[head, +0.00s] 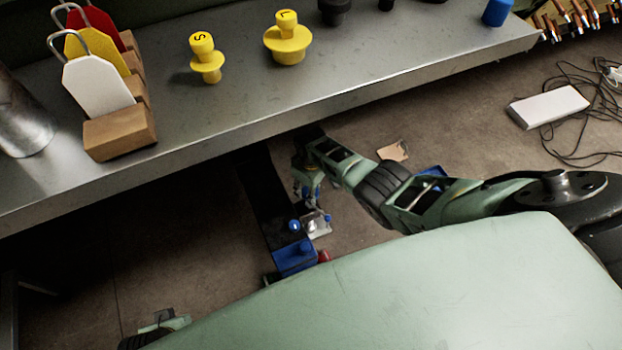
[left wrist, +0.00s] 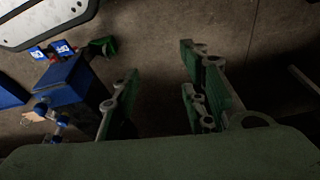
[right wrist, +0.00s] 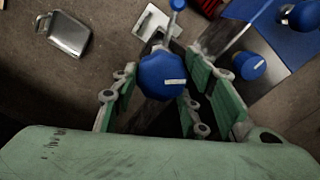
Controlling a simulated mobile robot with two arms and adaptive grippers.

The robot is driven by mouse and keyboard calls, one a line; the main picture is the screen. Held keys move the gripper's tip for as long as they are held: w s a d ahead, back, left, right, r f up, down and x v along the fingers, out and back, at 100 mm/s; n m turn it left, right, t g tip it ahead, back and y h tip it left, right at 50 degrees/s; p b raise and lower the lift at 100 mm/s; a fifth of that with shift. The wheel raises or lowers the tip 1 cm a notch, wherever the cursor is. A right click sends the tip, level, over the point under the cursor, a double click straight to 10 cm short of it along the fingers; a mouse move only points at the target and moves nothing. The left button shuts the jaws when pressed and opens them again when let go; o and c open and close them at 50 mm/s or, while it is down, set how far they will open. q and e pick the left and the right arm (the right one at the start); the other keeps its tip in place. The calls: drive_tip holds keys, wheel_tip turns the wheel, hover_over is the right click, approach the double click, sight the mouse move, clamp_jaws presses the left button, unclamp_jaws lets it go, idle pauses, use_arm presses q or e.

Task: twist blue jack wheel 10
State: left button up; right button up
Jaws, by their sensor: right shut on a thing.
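A blue jack wheel (right wrist: 160,74) with a white stripe sits between the fingers of my right gripper (right wrist: 157,98), which is shut on it. Its number cannot be read. In the head view my right gripper (head: 307,188) reaches down past the bench edge over the dark jack beam, and the held wheel is not clear there.
A steel bench (head: 420,62) holds yellow plugs (head: 288,42) and tags in a wooden block (head: 120,135). Blue jack parts (head: 295,257) lie low beneath its edge and also show in the left wrist view (left wrist: 75,80). A metal tray (right wrist: 70,34) lies on the floor.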

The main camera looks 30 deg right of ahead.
drive_tip(key=n, duration=0.4)
drive_tip(key=shift+s+d+f+n, duration=0.1)
drive_tip(key=shift+s+f+n, duration=0.1)
drive_tip(key=shift+s+n, duration=0.1)
drive_tip(key=shift+w+n+b, duration=0.15)
drive_tip(key=shift+n+b, duration=0.15)
drive_tip(key=shift+n, duration=1.1)
use_arm(q)
drive_tip(key=shift+a+r, duration=0.1)
drive_tip(key=shift+r, duration=1.15)
use_arm(e)
drive_tip(key=shift+w+r, duration=0.1)
use_arm(q)
drive_tip(key=shift+f, duration=0.1)
use_arm(e)
drive_tip(key=shift+d, duration=0.1)
drive_tip(key=o, duration=1.1)
drive_tip(key=shift+w, duration=0.1)
use_arm(q)
drive_tip(key=shift+s, duration=0.1)
use_arm(e)
drive_tip(key=shift+r, duration=0.1)
wheel_tip(320, 180, up, 12)
